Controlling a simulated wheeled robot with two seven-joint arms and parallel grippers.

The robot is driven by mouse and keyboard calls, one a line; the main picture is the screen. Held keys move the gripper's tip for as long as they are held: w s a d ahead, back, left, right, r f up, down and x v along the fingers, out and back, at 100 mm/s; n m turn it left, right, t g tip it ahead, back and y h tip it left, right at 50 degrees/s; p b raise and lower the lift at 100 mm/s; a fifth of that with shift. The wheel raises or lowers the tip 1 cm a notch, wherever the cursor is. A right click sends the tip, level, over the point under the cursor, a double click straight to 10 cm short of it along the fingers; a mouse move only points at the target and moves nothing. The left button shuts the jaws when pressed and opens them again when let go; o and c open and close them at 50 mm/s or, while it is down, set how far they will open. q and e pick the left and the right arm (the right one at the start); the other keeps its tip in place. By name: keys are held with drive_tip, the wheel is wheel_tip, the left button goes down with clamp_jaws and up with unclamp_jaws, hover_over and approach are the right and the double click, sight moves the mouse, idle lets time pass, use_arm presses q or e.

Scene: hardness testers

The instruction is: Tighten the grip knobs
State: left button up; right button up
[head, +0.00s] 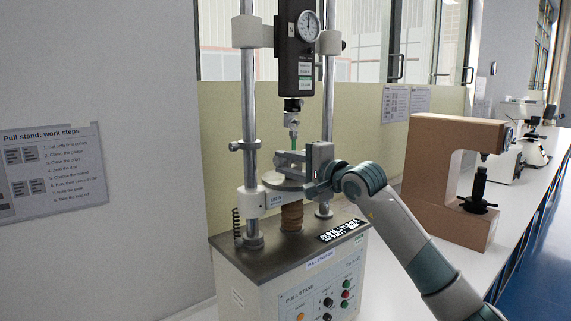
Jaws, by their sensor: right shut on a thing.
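The pull stand (262,252) stands on the bench with a dial force gauge (298,65) between its two posts. The upper grip (293,105) hangs under the gauge, and a thin green strip (293,138) runs down from it. My right gripper (292,170) reaches in from the right, over the round crosshead plate (283,184). It is shut at the lower grip, around what seems to be its knob; the fingers hide the knob and most of that grip. My left gripper is not in view.
A brown C-shaped tester (437,150) with a black spindle stands to the right behind my arm. White instruments (508,160) line the bench farther back. A work-steps sign (50,170) hangs on the left wall. The stand's control panel (325,298) faces front.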

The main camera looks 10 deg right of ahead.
drive_tip(key=shift+r, duration=0.1)
drive_tip(key=shift+w+r+g+h+p, duration=0.1)
drive_tip(key=shift+r+g+h+p, duration=0.4)
drive_tip(key=shift+g, duration=0.4)
drive_tip(key=shift+r+g+h+p, duration=0.15)
drive_tip(key=shift+g+h+p, duration=0.35)
drive_tip(key=shift+h+p, duration=0.15)
drive_tip(key=shift+w+r+g+h+p, duration=0.1)
drive_tip(key=shift+r+g+h+p, duration=0.2)
drive_tip(key=shift+g+p, duration=0.75)
drive_tip(key=shift+a+f+g+h+p, duration=0.15)
drive_tip(key=shift+g+h+p, duration=0.3)
drive_tip(key=shift+p, duration=0.35)
drive_tip(key=shift+w, duration=0.1)
drive_tip(key=o, duration=1)
drive_tip(key=shift+f, duration=0.1)
drive_tip(key=shift+o, duration=0.2)
